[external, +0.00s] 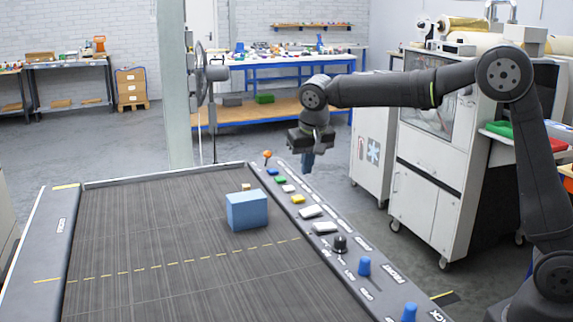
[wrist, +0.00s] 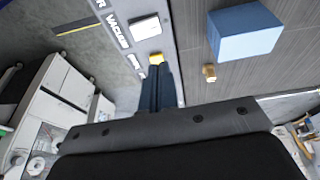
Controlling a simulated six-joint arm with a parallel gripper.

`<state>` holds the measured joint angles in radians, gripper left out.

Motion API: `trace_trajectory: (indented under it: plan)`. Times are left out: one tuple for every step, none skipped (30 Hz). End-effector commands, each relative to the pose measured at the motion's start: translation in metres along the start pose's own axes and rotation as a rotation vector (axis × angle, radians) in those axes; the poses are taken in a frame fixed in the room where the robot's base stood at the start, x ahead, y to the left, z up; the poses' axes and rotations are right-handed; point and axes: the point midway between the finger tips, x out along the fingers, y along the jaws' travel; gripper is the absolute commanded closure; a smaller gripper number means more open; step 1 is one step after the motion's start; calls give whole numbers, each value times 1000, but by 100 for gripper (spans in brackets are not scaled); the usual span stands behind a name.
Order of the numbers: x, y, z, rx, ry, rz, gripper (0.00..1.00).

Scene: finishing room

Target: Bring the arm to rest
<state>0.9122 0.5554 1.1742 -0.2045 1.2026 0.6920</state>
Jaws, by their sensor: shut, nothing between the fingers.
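My gripper (external: 308,160) hangs at the end of my arm above the far right edge of the dark bed (external: 150,280), pointing down. In the wrist view my gripper (wrist: 158,70) has its two blue-grey fingers together, with nothing visible between them. It is beside the control strip and apart from the blue box. My arm reaches in from the right of the external view, its forearm roughly level.
A blue box (external: 247,211) sits on the bed, with a small tan block (external: 246,187) behind it. A control strip with knobs (external: 364,266) and coloured buttons (external: 298,199) runs along the bed's right edge. A white cabinet machine (external: 440,165) stands behind my arm. The bed's left part is clear.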

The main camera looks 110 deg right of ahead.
Motion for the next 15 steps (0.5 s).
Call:
trace_trajectory:
  plan:
    - [-11, -3, 0, -1, 3, -3, 100]
    - [-15, -4, 0, -1, 2, -2, 100]
    - [1, 0, 1, 0, -4, 3, 100]
    - [7, 2, 1, 1, -5, 4, 100]
    - [14, 4, 1, 0, -5, 3, 100]
    - [21, 5, 1, 0, -4, 3, 100]
    - [27, 6, 0, 0, -3, 2, 100]
    - [33, 8, 1, 0, -4, 3, 100]
    - [41, 10, 0, -1, -3, 2, 100]
    - [47, 11, 0, 0, -4, 3, 100]
    - [53, 12, 0, 0, -4, 3, 100]
    - [61, 14, 0, 0, -4, 3, 100]
    - [67, 16, 0, 0, -4, 3, 100]
    - [72, 17, 0, 0, -3, 2, 100]
    - [80, 19, 0, 0, -4, 3, 100]
